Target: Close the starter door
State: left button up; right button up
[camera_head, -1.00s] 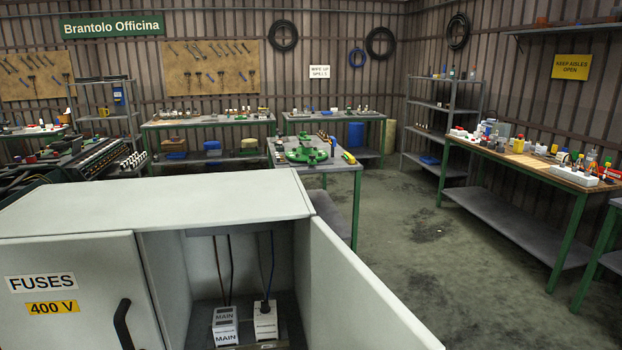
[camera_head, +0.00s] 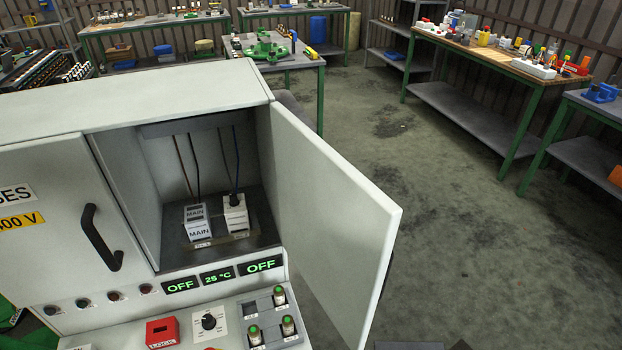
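The starter door (camera_head: 335,225) is the light grey panel hinged at the right side of the grey cabinet (camera_head: 150,105). It stands wide open and swings out to the right. Inside the open compartment are two white blocks, one labelled MAIN (camera_head: 198,225) and one with a dark plug on top (camera_head: 235,212), with wires running up behind. The closed door at left, marked with a fuses label (camera_head: 14,194) and 400 V, has a black handle (camera_head: 100,238). Neither of my grippers shows in this view.
Below the compartment are small OFF displays (camera_head: 262,265) and a control panel with a red lock block (camera_head: 162,331), a knob (camera_head: 209,322) and several green-ringed parts. Benches stand behind and at right (camera_head: 490,62). The floor right of the door is clear.

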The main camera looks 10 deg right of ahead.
aim_at(340, 229)
jog(key=i+l, duration=0.15)
jog(key=l, duration=0.25)
jog(key=i+l, duration=0.15)
jog(key=l, duration=0.25)
jog(key=i+l, duration=0.15)
jog(key=l, duration=0.25)
jog(key=i+l+u, duration=0.1)
jog(key=l, duration=0.3)
jog(key=i+l+u, duration=0.1)
jog(key=u, duration=1.2)
jog(key=k+j, duration=0.1)
jog(key=k+u, duration=0.05)
